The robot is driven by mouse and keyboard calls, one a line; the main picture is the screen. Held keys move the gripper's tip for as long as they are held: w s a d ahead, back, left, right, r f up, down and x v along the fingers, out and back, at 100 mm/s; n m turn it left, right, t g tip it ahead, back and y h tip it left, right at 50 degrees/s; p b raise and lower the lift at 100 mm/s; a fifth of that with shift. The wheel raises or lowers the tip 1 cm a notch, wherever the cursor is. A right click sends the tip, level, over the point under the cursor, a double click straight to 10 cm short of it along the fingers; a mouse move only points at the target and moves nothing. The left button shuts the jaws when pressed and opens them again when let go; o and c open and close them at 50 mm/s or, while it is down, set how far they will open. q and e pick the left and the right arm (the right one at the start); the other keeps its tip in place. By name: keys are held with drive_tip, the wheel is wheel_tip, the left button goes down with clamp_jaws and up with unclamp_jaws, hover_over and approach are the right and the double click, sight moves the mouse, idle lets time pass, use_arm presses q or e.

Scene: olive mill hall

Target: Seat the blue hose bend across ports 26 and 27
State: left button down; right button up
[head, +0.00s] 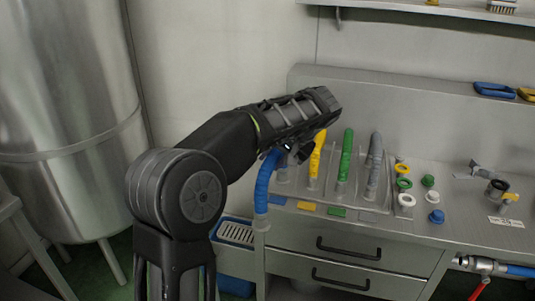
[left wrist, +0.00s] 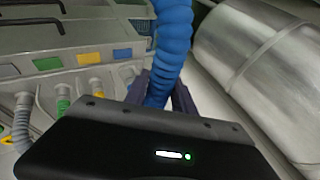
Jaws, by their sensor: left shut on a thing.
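The blue hose bend (head: 263,186) is a ribbed tube at the left end of the steel counter. Its upper part curves in beneath my left gripper (head: 293,152), which is shut on it. In the left wrist view the blue hose (left wrist: 172,45) passes between the fingers and runs out of the top edge. Its lower end meets a pale fitting by the counter's front left corner; I cannot tell whether it is seated. A blue plate (head: 277,199) lies just right of it. No port numbers are readable. My right gripper is not in view.
Yellow (head: 315,157), green (head: 345,155) and grey (head: 374,162) hoses stand in a row right of the gripper. Loose rings and caps (head: 404,184) lie farther right. A steel tank (head: 65,110) stands left. A blue crate (head: 236,234) is below the counter's left end.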

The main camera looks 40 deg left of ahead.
use_arm(q)
drive_tip(key=s+d+f, duration=0.1)
drive_tip(key=d+f, duration=0.5)
drive_tip(key=d, duration=0.4)
drive_tip(key=s+d+f+m, duration=0.1)
drive_tip(key=d+f, duration=0.6)
drive_tip(key=d, duration=0.4)
drive_tip(key=shift+s+d+t, duration=0.15)
drive_tip(key=shift+d+t, duration=0.1)
drive_tip(key=shift+t, duration=0.15)
